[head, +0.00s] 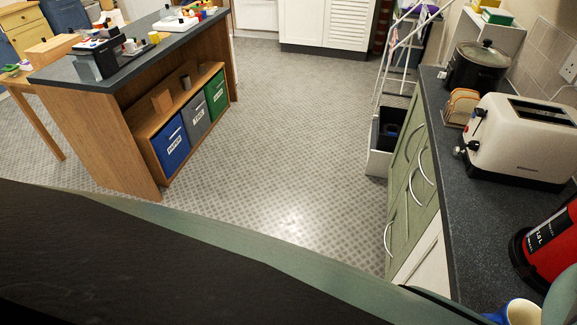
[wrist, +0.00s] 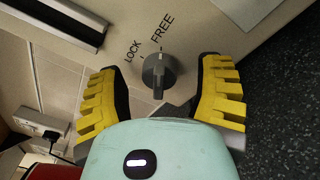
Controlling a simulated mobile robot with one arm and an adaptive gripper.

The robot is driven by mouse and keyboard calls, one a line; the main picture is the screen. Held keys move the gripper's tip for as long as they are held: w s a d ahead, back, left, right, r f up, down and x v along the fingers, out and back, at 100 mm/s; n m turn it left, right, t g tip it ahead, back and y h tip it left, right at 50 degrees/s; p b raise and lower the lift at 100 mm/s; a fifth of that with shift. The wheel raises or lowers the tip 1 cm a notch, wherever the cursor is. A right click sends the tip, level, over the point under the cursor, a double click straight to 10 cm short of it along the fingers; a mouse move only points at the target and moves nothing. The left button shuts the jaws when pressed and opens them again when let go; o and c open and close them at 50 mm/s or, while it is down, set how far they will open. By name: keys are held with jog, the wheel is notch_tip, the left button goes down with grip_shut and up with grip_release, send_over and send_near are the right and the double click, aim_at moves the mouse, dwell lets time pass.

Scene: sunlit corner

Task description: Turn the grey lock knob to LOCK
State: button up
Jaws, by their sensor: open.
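The grey lock knob (wrist: 158,76) sits on a cream panel in the wrist view, with the words LOCK (wrist: 132,52) and FREE (wrist: 162,34) printed above it. Its raised ridge runs nearly upright in the picture, its upper end toward FREE rather than LOCK. My gripper (wrist: 159,66) is open, with one yellow ribbed finger on each side of the knob. A gap shows between each finger and the knob, so neither appears to touch it. In the head view my gripper cannot be made out.
In the head view a cream toaster (head: 520,138) stands on the right counter (head: 462,215), beside a toast rack (head: 460,107) and a black cooker (head: 478,66). A red appliance (head: 553,245) and a blue mug (head: 518,313) are nearer. The wrist view shows a wall socket (wrist: 40,122).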

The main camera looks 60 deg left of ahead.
jog(key=shift+o, duration=0.4)
jog(key=shift+w, duration=0.15)
grip_shut()
